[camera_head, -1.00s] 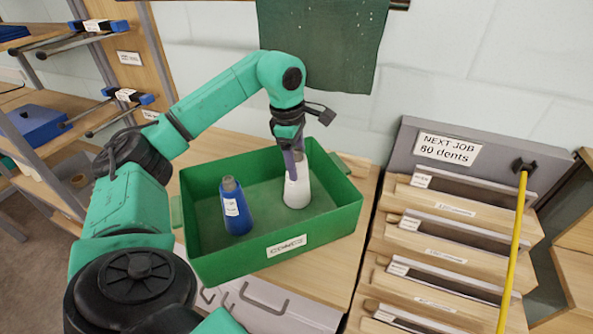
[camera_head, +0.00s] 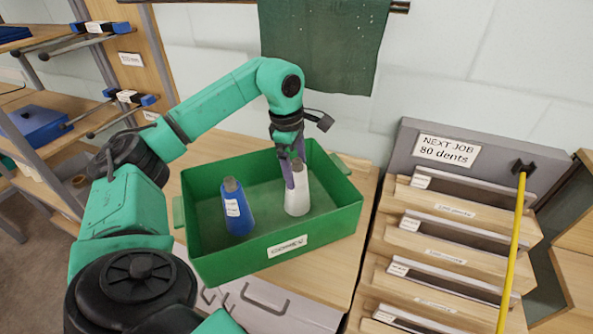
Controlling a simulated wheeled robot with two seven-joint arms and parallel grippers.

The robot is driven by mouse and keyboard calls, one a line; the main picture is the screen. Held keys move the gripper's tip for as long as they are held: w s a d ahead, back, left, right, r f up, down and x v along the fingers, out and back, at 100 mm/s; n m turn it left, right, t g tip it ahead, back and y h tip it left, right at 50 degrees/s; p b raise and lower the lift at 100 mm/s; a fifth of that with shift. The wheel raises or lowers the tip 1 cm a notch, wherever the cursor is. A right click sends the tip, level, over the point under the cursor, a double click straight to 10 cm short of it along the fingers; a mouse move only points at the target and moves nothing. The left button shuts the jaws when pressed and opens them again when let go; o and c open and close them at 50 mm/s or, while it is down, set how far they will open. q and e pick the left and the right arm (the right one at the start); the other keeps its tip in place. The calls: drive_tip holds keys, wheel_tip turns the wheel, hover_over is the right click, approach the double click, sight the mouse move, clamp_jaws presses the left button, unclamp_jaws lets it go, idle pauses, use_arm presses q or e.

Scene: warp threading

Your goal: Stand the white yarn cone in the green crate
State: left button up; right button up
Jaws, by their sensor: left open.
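The white yarn cone (camera_head: 298,198) stands upright inside the green crate (camera_head: 330,228), in its right part. My left gripper (camera_head: 296,172) is over the cone's top, fingers pointing down. It is open, with its fingers around or just beside the cone's upper end; I cannot tell whether they touch it. A blue yarn cone (camera_head: 238,212) stands upright in the crate's left part, apart from the white one. My right gripper is not in view.
The crate sits on a wooden table (camera_head: 307,281). At right is a rack of wooden slots (camera_head: 455,210) with a yellow rod (camera_head: 514,250) in front. Shelves (camera_head: 60,150) stand at left. A green cloth (camera_head: 322,45) hangs on the wall behind.

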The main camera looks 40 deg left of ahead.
use_arm(q)
wheel_tip(320, 180, up, 10)
drive_tip(key=s+p, duration=0.1)
drive_tip(key=shift+s+a+r, duration=0.15)
drive_tip(key=shift+s+a, duration=0.05)
drive_tip(key=shift+a, duration=0.1)
